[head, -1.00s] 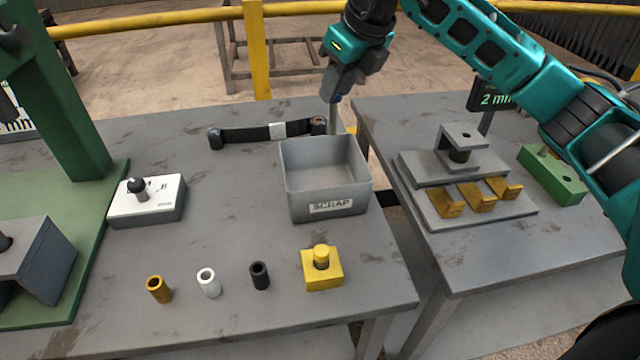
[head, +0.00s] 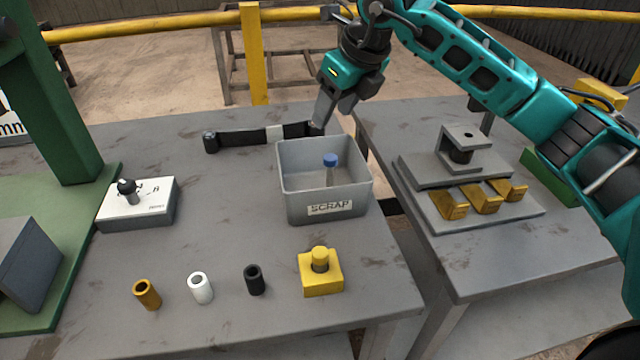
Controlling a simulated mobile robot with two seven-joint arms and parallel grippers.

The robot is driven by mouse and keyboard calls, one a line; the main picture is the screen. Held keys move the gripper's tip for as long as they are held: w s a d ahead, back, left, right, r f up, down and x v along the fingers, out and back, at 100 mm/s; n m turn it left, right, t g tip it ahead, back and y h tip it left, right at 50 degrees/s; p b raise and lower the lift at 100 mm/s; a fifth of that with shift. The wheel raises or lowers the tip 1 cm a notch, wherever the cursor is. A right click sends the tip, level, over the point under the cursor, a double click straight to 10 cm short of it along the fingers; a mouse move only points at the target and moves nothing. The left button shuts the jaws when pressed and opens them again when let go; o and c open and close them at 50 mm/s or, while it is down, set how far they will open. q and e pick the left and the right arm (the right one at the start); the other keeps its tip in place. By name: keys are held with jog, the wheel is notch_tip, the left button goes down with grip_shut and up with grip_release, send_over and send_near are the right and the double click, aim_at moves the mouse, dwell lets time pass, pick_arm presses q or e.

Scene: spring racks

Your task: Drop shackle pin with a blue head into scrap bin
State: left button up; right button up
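The shackle pin with a blue head (head: 330,161) is upright inside the grey scrap bin (head: 331,209), head up. Whether its lower end rests on the bin floor, I cannot tell. The bin stands near the right edge of the left table and has a SCRAP label on its front. My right gripper (head: 334,122) is open and empty, just above and behind the bin's back rim, apart from the pin. My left gripper does not show.
A black strap (head: 240,138) lies behind the bin. A yellow block (head: 321,283), several small sleeves (head: 200,288) and a white switch box (head: 138,203) stand on the same table. A grey fixture with brass brackets (head: 447,204) sits on the right table, across a gap.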

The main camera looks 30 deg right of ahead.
jog(key=shift+o, duration=0.2)
jog(key=v, duration=1.3)
jog(key=shift+p, duration=0.35)
